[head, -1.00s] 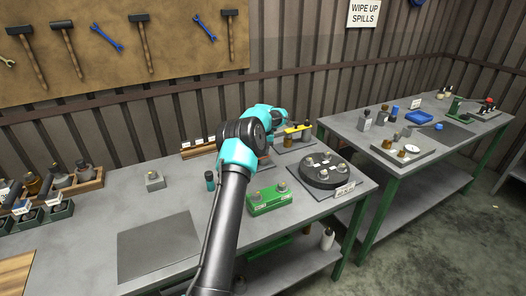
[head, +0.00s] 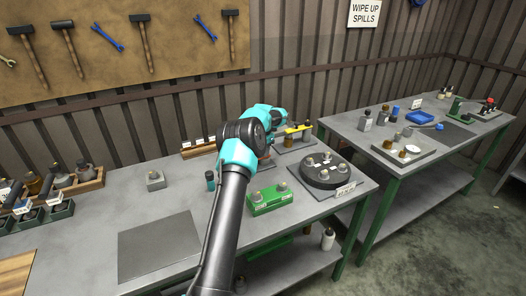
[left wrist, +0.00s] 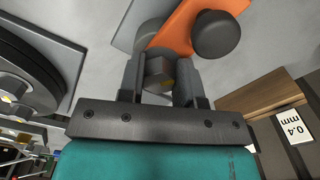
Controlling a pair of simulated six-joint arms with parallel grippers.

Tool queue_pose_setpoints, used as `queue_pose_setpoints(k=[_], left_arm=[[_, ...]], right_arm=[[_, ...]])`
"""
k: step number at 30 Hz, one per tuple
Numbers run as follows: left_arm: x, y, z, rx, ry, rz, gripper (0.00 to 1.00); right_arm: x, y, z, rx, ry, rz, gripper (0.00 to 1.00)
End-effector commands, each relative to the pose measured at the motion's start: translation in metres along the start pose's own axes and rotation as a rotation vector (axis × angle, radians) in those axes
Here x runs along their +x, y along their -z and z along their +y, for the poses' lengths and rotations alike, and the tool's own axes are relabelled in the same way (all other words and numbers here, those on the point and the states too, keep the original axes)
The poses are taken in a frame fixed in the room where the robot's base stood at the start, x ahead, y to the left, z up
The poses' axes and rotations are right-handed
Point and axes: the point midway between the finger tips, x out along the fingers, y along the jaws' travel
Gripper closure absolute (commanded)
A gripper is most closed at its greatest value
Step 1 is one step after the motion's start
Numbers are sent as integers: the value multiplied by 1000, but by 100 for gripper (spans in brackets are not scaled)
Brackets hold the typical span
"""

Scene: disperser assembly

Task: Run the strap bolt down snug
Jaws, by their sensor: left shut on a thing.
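In the left wrist view an orange strap (left wrist: 183,30) lies over a grey plate at the top. A dark round knob (left wrist: 215,36) stands at its right end, and a grey rounded part sits at its left. My left gripper (left wrist: 159,84) is shut on a hexagonal bolt head (left wrist: 160,68), which I take to be the strap bolt. The head sits between the two fingers, close to the strap. The bolt's lower part and its seating are hidden. In the head view my left arm covers the strap area, and the fingertips cannot be seen there. My right gripper is in neither view.
A black round fixture (head: 323,179) with several knobs and a green block (head: 268,204) stand right of my arm. A wooden rack (left wrist: 262,98) with a "0.4 mm" label is near the gripper. The grey mat (head: 158,247) is clear.

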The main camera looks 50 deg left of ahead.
Motion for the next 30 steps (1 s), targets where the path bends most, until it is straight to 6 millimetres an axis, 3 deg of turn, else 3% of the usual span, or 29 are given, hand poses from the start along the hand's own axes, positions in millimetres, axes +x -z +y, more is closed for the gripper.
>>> queue_pose_setpoints(k=[30], left_arm=[[-2, 4, -6, 945, 3, 3, 92]], right_arm=[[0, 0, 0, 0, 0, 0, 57]])
